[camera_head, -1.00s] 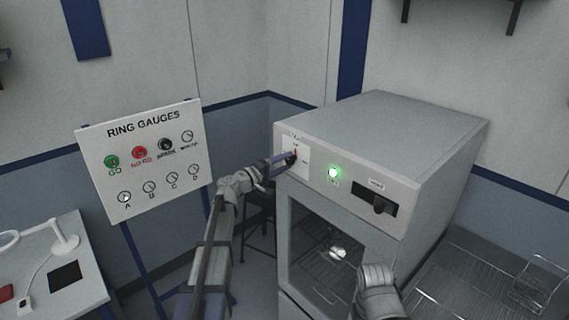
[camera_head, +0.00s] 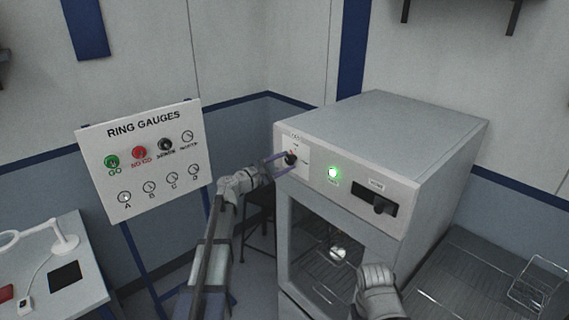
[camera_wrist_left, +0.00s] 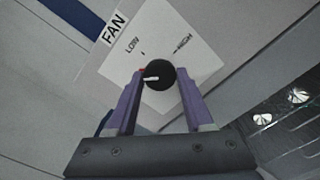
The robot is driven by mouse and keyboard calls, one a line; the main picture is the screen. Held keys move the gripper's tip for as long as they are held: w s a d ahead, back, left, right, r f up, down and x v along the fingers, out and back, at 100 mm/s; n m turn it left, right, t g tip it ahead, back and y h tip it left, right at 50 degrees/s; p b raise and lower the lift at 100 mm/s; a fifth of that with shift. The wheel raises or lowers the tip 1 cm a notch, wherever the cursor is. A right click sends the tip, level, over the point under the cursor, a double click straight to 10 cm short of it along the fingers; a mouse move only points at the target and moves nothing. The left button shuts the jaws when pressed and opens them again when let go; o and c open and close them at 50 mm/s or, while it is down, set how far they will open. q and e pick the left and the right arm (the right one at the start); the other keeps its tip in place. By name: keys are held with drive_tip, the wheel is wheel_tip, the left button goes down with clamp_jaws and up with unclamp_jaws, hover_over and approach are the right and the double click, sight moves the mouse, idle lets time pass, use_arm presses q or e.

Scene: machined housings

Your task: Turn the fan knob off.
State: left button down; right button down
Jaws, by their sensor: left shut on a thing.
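The black fan knob (camera_head: 291,158) is on a white plate at the left of the grey oven's front panel. In the left wrist view the knob (camera_wrist_left: 160,73) has a white pointer directed left, near a small red mark at its edge. The plate (camera_wrist_left: 160,33) reads FAN, LOW and HIGH. My left gripper (camera_head: 281,163) is at the knob. Its purple fingers (camera_wrist_left: 160,90) lie on both sides of the knob and are shut on it. My right gripper is not in view; part of my right arm shows low in front of the oven.
A ring gauges board (camera_head: 150,160) stands left of my left arm. A bench with a wire basket (camera_head: 540,282) is at the right.

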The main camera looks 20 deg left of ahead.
use_arm(q)
drive_tip(key=n, duration=0.4)
drive_tip(key=shift+n, duration=2.2)
drive_tip(key=shift+c, duration=1.5)
unclamp_jaws()
drive_tip(key=shift+s, duration=0.1)
drive_tip(key=v, duration=0.7)
drive_tip(key=shift+s+a, duration=0.2)
drive_tip(key=shift+s, duration=0.1)
